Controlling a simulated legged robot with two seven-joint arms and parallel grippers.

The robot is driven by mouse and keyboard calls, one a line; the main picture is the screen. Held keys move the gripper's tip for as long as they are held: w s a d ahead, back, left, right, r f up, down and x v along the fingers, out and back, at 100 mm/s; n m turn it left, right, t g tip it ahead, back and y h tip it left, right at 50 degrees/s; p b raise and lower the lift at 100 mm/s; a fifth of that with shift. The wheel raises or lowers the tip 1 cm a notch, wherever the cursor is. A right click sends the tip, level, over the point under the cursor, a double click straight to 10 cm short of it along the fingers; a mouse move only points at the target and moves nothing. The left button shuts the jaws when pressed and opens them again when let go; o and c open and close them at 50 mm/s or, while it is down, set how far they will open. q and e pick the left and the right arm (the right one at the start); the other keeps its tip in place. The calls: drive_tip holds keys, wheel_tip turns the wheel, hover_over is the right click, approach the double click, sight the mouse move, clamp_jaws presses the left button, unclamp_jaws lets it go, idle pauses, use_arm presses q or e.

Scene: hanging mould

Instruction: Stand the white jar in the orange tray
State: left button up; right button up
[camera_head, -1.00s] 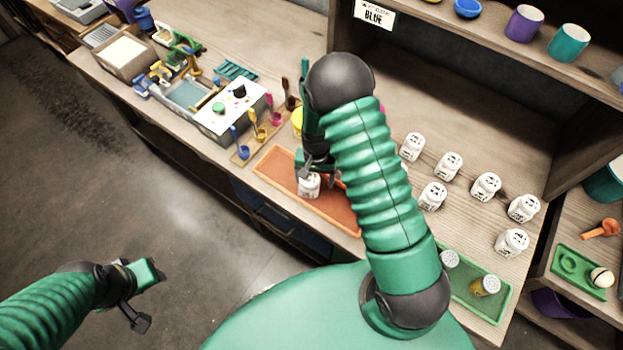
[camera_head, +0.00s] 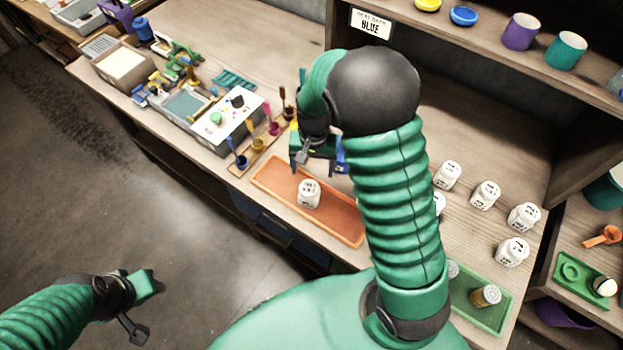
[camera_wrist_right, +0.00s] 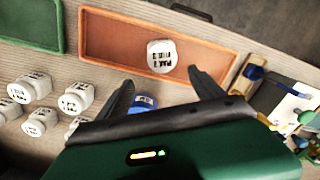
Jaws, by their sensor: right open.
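A white jar (camera_head: 308,193) with a dark label stands upright in the orange tray (camera_head: 341,219). The jar also shows in the right wrist view (camera_wrist_right: 162,56), inside the tray (camera_wrist_right: 101,34). My right gripper (camera_head: 318,160) is open and empty, above and behind the jar and apart from it. In the right wrist view its two fingers (camera_wrist_right: 160,88) are spread with nothing between them. My left gripper (camera_head: 146,306) is at the lower left, over the floor, far from the tray; its finger gap is unclear.
Several more white jars (camera_head: 485,195) stand on the table at the right. A green tray (camera_head: 490,318) with shakers lies at the front right. A board with coloured scoops (camera_head: 257,145) is left of the orange tray. A blue thing (camera_wrist_right: 143,102) is near the right fingers.

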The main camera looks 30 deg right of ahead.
drive_tip(key=s+a+r+n+t, duration=0.2)
drive_tip(key=s+a+r+n, duration=0.3)
drive_tip(key=s+a+n, duration=0.2)
drive_tip(key=s+a, duration=0.1)
drive_tip(key=s, duration=0.1)
drive_tip(key=shift+s+a+r+n+t, duration=0.2)
drive_tip(key=shift+s+a+n+t, duration=0.1)
drive_tip(key=shift+s+n, duration=0.1)
drive_tip(key=shift+d, duration=0.2)
idle(1.0)
